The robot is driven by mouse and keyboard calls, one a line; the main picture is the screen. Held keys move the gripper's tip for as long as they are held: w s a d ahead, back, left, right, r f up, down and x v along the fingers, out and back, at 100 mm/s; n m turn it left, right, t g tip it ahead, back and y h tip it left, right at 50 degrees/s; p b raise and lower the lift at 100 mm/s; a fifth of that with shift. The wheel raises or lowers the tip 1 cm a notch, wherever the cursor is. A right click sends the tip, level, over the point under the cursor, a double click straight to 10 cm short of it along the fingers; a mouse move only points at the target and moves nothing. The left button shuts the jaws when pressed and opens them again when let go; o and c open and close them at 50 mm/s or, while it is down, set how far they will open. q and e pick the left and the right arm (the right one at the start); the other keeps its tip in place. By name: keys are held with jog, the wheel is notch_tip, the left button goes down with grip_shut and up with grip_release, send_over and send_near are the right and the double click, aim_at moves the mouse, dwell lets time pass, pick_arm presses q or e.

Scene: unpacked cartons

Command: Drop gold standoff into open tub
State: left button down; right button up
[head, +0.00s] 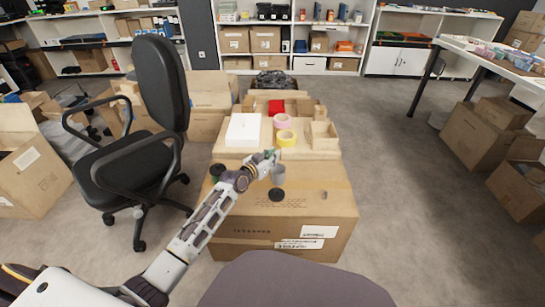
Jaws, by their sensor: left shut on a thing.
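My left gripper (270,157) is shut over the big carton, just above and beside a grey open tub (278,175). What it holds is mostly hidden by the fingers and too small to make out clearly; I take it for the gold standoff. The tub stands upright on the carton top, its upper part close to the gripper. I cannot tell whether the fingers are right over its opening. A round black lid (277,195) lies in front of the tub. My right gripper is not in view.
The big carton (285,227) also bears a dark green spool (217,171) at left and a small dull piece (324,195) at right. Behind are a white box (243,130), pink tape (282,121) and yellow tape (286,138).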

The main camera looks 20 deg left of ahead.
pick_arm(q)
jog(key=shift+f, duration=0.1)
dwell(0.3)
jog(key=c, duration=1.3)
grip_release()
jog(key=shift+c, duration=0.2)
jog(key=shift+s, duration=0.1)
jog(key=v, duration=1.1)
jog(key=shift+s+a, duration=0.15)
jog(key=shift+s, duration=0.2)
